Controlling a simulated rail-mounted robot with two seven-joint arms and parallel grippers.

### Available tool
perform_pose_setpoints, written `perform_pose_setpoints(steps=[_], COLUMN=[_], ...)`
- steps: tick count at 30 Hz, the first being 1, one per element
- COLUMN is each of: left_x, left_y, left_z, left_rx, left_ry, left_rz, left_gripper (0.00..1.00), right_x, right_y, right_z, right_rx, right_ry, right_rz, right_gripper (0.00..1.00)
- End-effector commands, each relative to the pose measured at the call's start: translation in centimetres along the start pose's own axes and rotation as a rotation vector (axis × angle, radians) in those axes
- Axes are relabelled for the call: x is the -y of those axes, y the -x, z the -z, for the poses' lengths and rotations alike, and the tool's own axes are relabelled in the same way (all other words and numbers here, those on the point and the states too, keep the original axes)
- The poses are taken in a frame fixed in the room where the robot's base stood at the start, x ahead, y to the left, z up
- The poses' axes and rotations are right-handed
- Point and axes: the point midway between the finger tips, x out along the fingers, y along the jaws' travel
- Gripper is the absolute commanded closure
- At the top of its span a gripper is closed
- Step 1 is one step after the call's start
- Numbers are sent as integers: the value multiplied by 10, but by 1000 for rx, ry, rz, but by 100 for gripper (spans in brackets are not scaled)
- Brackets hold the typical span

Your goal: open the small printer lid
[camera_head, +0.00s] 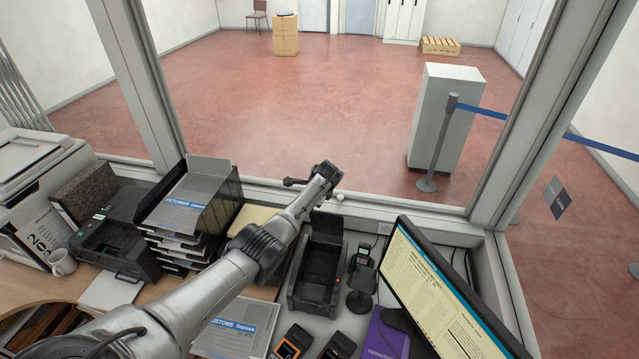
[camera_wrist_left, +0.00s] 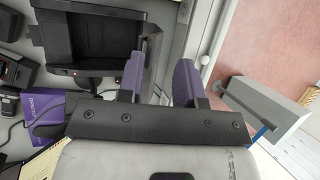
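The small printer (camera_head: 312,277) is a black box on the counter below the window, left of the monitor. Its dark lid panel (camera_head: 327,229) appears to stand raised at its back end, with the hollow body exposed. The printer also shows in the left wrist view (camera_wrist_left: 88,45), left of my fingers, with a small red light. My left gripper (camera_wrist_left: 160,72) is open and empty, its two purple-padded fingers apart. In the head view it is near the window sill behind the printer. The near finger overlaps the printer's edge in the wrist view; I cannot tell whether they touch. My right gripper is out of view.
A card terminal (camera_head: 361,256) and a dark stand (camera_head: 361,290) are right of the printer, beside the monitor (camera_head: 440,290). Stacked trays (camera_head: 190,215) and a larger black printer (camera_head: 112,245) stand left. The window frame (camera_head: 400,212) runs behind. Handheld devices (camera_head: 290,342) lie in front.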

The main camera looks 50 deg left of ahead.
Motion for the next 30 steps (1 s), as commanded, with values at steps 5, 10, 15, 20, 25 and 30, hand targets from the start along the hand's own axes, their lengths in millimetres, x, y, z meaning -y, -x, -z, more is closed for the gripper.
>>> perform_pose_setpoints(steps=[5,10,15,20,25,30], left_x=[2,3,3,3,3,3], left_y=[35,66,91,104,110,110], left_z=[0,0,-1,-1,-1,-1], left_rx=[-2,-3,-3,-2,-1,-2], left_ry=[1,3,3,3,3,3], left_rz=[7,7,8,7,6,6], left_gripper=[67,67,67,67,67,67], right_x=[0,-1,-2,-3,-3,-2], right_y=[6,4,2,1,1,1], right_z=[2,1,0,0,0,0], right_rx=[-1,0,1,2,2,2], right_ry=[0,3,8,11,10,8], right_rz=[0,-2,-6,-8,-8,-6], right_gripper=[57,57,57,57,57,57])
